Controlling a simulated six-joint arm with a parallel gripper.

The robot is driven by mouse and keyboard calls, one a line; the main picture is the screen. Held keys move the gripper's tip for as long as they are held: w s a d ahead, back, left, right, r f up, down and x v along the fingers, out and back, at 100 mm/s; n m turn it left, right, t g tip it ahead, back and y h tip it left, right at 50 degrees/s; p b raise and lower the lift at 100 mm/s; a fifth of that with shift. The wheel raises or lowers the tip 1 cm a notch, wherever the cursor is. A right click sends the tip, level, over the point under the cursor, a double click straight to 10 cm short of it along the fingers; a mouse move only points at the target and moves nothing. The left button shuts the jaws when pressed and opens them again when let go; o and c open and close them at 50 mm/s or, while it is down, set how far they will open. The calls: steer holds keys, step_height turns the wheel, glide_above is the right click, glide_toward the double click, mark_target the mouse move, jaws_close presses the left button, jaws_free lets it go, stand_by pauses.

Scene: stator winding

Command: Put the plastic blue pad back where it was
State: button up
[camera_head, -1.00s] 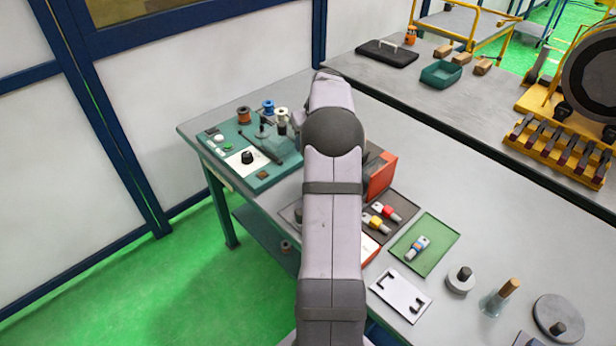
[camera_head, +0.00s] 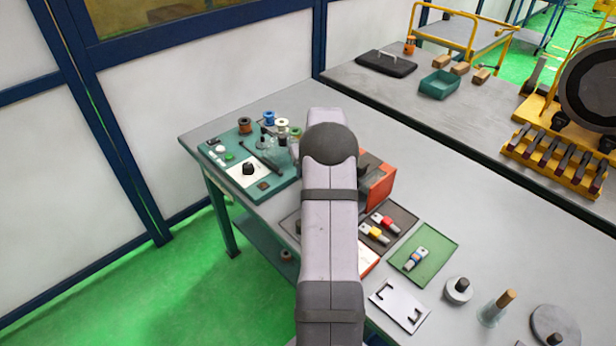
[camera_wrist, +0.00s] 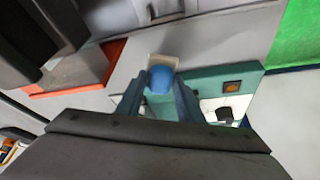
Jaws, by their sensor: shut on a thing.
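In the wrist view, my gripper (camera_wrist: 160,97) is shut on a small rounded blue piece, which looks like the plastic blue pad (camera_wrist: 159,81). A pale beige part (camera_wrist: 163,62) shows just beyond it; I cannot tell whether the two are joined. The piece is between the fingers, near the green winding machine's edge (camera_wrist: 236,83). In the head view my arm hides the gripper and the pad.
The green machine base (camera_head: 270,187) with spools stands at the table's left end. An orange-red box (camera_head: 381,187) is right of my arm. A dark tray (camera_head: 401,216) holds red and yellow pieces; a green tray (camera_head: 441,245) holds one blue-banded piece.

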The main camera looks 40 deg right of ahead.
steer(key=shift+f+p, duration=0.65)
steer(key=shift+f, duration=1.2)
steer(key=shift+f, duration=0.15)
steer(key=o, duration=1)
steer(key=shift+s+r+b, duration=0.15)
steer(key=shift+r+b, duration=0.15)
steer(key=shift+r, duration=0.45)
steer(key=b+v, duration=0.2)
steer(key=v, duration=0.8)
steer(key=shift+s+r+b, duration=0.2)
steer(key=shift+r+b, duration=0.15)
steer(key=shift+a, duration=0.15)
